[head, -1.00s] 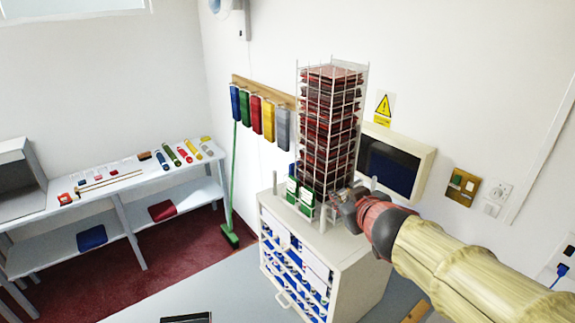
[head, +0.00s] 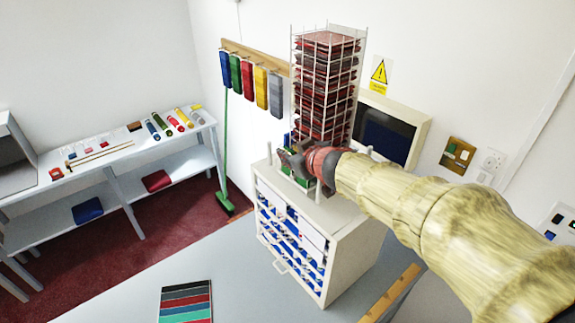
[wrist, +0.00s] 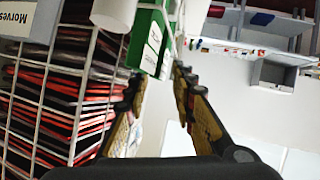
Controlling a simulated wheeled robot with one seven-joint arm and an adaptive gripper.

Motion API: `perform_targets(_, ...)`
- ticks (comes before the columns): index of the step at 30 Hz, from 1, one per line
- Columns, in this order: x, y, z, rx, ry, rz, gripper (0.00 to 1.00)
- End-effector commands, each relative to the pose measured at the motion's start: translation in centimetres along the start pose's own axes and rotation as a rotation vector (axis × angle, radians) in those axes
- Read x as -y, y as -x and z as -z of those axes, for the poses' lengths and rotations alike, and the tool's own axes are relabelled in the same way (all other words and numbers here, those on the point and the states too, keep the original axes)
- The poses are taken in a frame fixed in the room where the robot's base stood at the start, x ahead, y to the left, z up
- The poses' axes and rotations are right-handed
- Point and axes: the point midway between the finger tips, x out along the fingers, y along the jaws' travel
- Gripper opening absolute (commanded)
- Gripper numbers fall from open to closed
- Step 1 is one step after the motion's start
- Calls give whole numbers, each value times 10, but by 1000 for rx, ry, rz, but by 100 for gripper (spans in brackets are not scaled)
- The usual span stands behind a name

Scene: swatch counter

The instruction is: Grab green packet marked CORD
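A green packet (wrist: 152,42) with a white label shows in the upper middle of the wrist view, just beyond my fingertips; its print is too small to read with certainty. My gripper (wrist: 160,85) is open, with one finger on each side of a gap and nothing between them. In the head view my gripper (head: 288,160) is at the foot of the tall wire rack, on top of the white cabinet. Some green (head: 297,181) shows just below it there, mostly hidden by my gripper.
The wire rack (head: 326,85) of dark red packets stands close to my gripper, and its wires also show at left in the wrist view (wrist: 62,85). The white cabinet (head: 335,222) is underneath. A framed dark screen (head: 388,135) is behind. A side table (head: 120,165) stands at left.

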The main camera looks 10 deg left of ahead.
Motion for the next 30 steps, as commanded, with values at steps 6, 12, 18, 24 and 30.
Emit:
perform_targets(6, 0, -10, 1, -1, 0, 0, 26)
perform_targets(12, 0, -9, 1, -1, 0, -1, 22)
perform_targets(18, 0, -9, 1, -1, 0, -1, 11)
perform_targets(24, 0, -9, 1, -1, 0, -1, 0)
perform_targets(30, 0, -9, 1, -1, 0, -1, 0)
